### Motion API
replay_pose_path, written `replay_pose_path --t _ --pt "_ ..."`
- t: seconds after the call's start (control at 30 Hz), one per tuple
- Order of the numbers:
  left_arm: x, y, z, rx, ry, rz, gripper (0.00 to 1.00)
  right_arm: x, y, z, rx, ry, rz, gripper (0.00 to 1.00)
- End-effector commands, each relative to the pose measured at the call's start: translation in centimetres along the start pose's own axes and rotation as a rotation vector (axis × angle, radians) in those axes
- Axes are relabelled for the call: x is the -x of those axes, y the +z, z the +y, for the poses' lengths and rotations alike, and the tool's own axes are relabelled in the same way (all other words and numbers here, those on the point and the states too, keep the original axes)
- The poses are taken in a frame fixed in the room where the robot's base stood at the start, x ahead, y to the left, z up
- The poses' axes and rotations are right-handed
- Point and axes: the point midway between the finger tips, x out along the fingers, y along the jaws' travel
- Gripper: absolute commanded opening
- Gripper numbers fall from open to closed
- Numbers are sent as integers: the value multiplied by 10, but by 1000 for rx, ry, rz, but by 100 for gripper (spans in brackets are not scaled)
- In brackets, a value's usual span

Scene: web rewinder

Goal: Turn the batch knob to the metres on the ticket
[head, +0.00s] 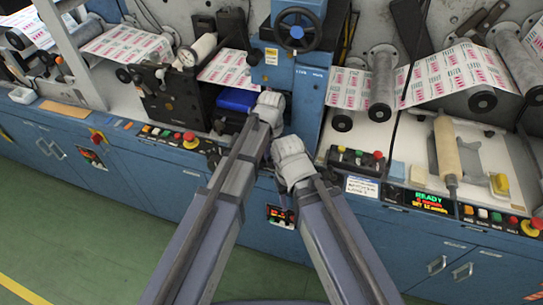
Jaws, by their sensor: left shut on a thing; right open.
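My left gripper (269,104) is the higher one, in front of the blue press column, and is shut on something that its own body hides. My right gripper (289,148) is open, just below and to the right of it, near the front edge of the machine bed. I cannot make out the batch knob; the grippers and arms cover part of the front. A white card with a blue header, perhaps the ticket (362,187), is on the front edge at right; its print is too small to read.
A blue column with a dark handwheel (297,29) rises behind the grippers. A blue block (237,100) lies left of them. Button boxes with red mushroom buttons stand left (191,140) and right (378,155). A tan roller (447,150) stands right. Green floor is clear at left.

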Motion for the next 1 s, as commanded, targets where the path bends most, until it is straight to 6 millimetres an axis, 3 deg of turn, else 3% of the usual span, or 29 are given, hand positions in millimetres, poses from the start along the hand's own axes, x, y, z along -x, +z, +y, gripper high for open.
replay_pose_path --t 0.5,1.0 --pt "0 0 0 -365 1 -1 0 0 0 0 0 0 0 50" --pt "0 0 0 -460 1 -1 0 0 0 0 0 0 0 50"
